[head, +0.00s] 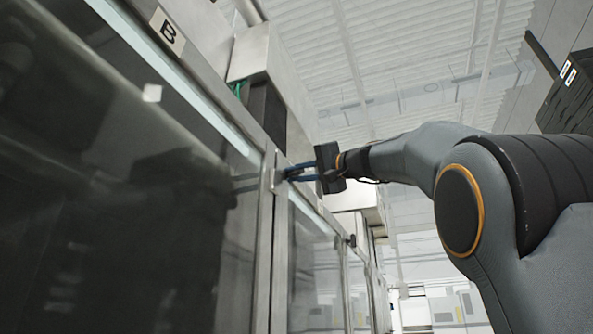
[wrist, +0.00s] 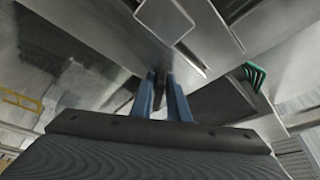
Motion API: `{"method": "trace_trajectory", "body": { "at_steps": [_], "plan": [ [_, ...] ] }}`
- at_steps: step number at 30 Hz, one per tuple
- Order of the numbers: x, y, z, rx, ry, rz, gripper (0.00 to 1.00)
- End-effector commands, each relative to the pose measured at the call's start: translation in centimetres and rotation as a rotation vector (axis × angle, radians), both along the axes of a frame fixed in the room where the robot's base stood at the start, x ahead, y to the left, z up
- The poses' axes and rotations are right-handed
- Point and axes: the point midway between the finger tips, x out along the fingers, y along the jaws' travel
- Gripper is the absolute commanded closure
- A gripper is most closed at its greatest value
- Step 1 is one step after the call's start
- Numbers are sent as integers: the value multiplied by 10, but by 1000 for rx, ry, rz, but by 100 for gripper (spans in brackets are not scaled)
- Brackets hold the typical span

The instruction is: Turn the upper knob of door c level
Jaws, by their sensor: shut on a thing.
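My gripper (head: 287,174) reaches the frame post between the door marked B and the glass door beyond it (head: 308,270). Its blue fingers are closed at a metal plate on that post. In the wrist view the fingers (wrist: 160,85) are shut on a dark, narrow knob (wrist: 160,92), with one finger on each side. The fingers and gripper body hide most of the knob in the head view. I cannot tell whether the knob is level or tilted. No letter c is readable on the door beyond B.
The door marked B (head: 120,190) fills the left with dark glass; its label (head: 167,31) is at the top. Another dark knob (head: 351,241) sits farther along the row. A metal housing (head: 270,62) juts out above the doors.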

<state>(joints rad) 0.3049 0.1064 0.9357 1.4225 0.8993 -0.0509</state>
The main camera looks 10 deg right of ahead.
Motion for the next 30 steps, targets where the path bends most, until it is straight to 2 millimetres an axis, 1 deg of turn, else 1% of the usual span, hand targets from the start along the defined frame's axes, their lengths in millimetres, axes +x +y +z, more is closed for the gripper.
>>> {"method": "trace_trajectory", "body": {
  "at_steps": [1, 15, 21, 30],
  "plan": [
    [-2, 1, 4, 23, 34, 2, 100],
    [-2, 2, 8, 254, 350, 1, 100],
    [-2, 2, 9, 315, 433, 1, 100],
    [-2, 2, 10, 356, 489, 1, 100]
  ]
}}
